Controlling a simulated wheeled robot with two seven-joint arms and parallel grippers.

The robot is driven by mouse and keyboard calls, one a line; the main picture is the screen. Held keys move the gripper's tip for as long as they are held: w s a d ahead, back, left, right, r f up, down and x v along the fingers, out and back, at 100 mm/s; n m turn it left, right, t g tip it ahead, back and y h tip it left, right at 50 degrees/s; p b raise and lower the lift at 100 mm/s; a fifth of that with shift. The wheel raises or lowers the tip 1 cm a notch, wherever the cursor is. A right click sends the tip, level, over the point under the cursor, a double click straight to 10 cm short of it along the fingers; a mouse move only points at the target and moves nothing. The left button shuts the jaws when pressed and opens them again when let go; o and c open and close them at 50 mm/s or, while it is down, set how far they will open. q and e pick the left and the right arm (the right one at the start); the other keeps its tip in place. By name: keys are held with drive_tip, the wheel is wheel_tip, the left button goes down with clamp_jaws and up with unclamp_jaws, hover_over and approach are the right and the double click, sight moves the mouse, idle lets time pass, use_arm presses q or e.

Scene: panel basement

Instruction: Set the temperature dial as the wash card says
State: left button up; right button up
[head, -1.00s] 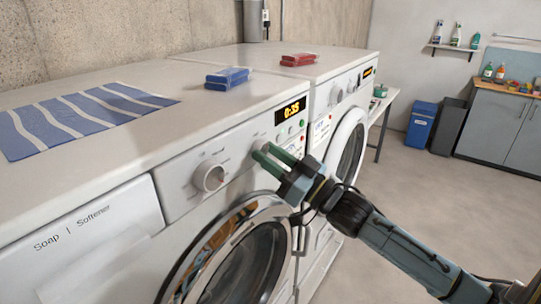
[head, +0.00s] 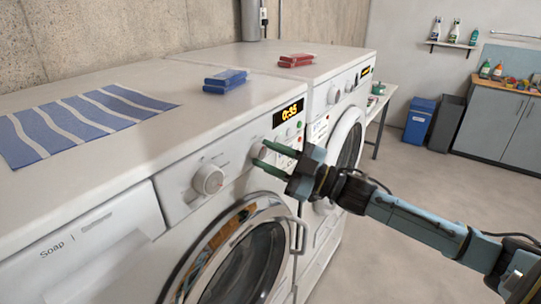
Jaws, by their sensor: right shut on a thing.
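The near white washing machine has a large round dial (head: 208,180) on its front panel. A smaller dial (head: 257,151) sits to its right, below and left of the display (head: 288,112), which reads 0:35. My right gripper (head: 259,153) has its green fingers on either side of the smaller dial and is shut on it. The fingers partly cover the panel there. The dial's markings are too small to read, so I cannot tell its setting. My left gripper is not in view.
A striped blue cloth (head: 85,118), a blue block-like stack (head: 225,81) and a red one (head: 296,60) lie on the machine tops. The round door (head: 242,262) is below the dials. Blue and dark bins (head: 420,120) stand far right. Open floor lies right.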

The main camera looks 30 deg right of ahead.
idle(0.4)
drive_tip(key=o, duration=1)
drive_tip(key=shift+s, duration=0.1)
drive_tip(key=shift+s+d+f, duration=0.3)
drive_tip(key=shift+s+d, duration=0.1)
drive_tip(key=v, duration=0.6)
drive_tip(key=b+v, duration=0.1)
drive_tip(key=v, duration=0.5)
drive_tip(key=shift+r, duration=0.25)
